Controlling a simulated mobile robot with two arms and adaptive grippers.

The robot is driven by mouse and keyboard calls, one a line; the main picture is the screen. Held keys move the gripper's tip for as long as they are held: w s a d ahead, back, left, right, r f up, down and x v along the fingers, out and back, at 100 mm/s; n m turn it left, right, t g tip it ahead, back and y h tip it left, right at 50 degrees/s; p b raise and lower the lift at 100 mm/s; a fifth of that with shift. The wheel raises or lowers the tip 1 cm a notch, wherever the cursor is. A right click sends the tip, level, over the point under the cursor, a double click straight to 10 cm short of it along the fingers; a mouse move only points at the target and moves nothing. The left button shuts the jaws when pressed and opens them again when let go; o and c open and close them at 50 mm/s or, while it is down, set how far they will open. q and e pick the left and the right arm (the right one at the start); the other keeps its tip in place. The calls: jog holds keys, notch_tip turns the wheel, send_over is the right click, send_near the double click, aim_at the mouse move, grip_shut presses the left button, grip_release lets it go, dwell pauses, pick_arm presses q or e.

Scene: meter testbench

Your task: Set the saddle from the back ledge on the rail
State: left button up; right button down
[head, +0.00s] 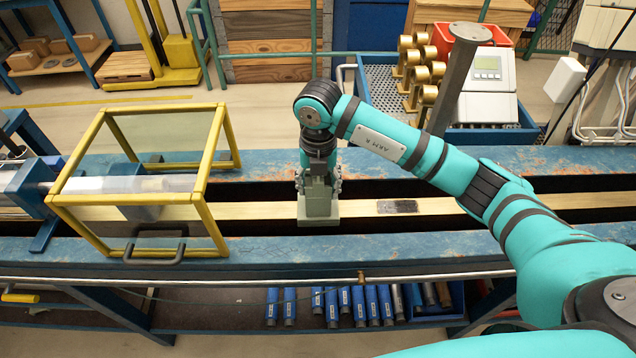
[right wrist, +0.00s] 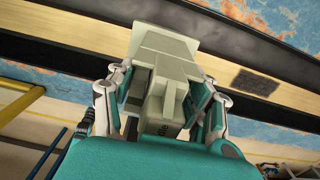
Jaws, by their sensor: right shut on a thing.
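The saddle (head: 319,209) is a grey-green block. It sits upright at the brass-coloured rail (head: 262,211), and its lower edge overlaps the rail's near side in the head view. I cannot tell whether it bears on the rail or hangs just above it. My right gripper (head: 318,186) points down and is shut on the saddle's upper part. In the right wrist view, the fingers grip both sides of the saddle (right wrist: 163,48), whose wide foot crosses the rail (right wrist: 258,82). My left gripper is not in view.
A yellow-framed clear guard (head: 140,198) stands over the bench at left. A dark patch (head: 397,207) marks the rail right of the saddle. The back ledge (head: 400,160) is bare near my arm. Behind it are a meter (head: 487,68), brass fittings (head: 413,70) and a grey post (head: 452,80).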

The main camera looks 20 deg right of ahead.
jog(key=c, duration=0.5)
grip_release()
jog(key=shift+o, duration=0.3)
jog(key=shift+f, duration=0.15)
jog(key=shift+r+p, duration=3.7)
jog(key=shift+r, duration=2.4)
jog(key=shift+s+f, duration=0.1)
